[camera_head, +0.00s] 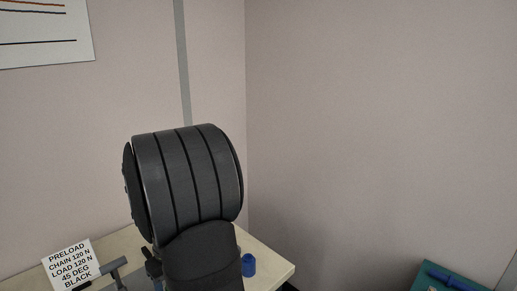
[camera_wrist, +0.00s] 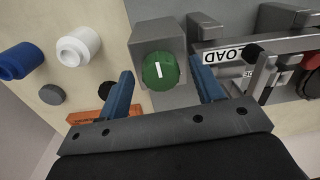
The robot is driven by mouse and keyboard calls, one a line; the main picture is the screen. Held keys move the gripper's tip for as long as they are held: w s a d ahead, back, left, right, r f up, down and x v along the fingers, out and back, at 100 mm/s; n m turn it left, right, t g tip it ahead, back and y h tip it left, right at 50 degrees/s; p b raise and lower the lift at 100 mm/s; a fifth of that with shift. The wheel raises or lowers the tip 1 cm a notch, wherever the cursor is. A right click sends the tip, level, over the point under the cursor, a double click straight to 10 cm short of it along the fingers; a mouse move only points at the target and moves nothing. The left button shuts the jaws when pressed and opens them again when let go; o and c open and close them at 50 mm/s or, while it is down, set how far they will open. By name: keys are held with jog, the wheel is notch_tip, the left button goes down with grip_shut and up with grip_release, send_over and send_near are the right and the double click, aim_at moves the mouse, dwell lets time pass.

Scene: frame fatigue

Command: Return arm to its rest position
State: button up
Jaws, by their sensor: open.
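My gripper (camera_wrist: 162,95) shows in the wrist view with its two blue fingers spread apart and nothing between them. Beyond the fingertips, a green round knob (camera_wrist: 160,71) with a white mark sits on a grey box (camera_wrist: 157,35). I cannot tell the exact gap between the fingers and the knob. In the head view, my dark arm fills the middle and hides much of the table, and my gripper's fingers are not visible there.
The table (camera_head: 268,254) holds a blue cylinder (camera_head: 248,265) and a sign reading PRELOAD (camera_head: 72,266). In the wrist view, white (camera_wrist: 78,46) and blue (camera_wrist: 20,61) cylinders are left, and a metal fixture labelled LOAD (camera_wrist: 222,54) is right. A teal tray (camera_head: 432,279) is at lower right.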

jog(key=shift+r+n, duration=0.15)
jog(key=shift+n, duration=0.65)
notch_tip(320, 180, up, 17)
jog(key=shift+w+d+f+m, duration=0.1)
jog(key=shift+f+m, duration=1.7)
jog(key=shift+f, duration=0.3)
jog(key=shift+w+d+f+m, duration=0.1)
jog(key=shift+f+m, duration=1.7)
jog(key=shift+f, duration=0.3)
notch_tip(320, 180, up, 8)
jog(key=n, duration=0.3)
jog(key=f, duration=1.6)
jog(key=shift+s+a+f, duration=0.15)
jog(key=shift+a+f, duration=0.1)
jog(key=shift+f, duration=0.15)
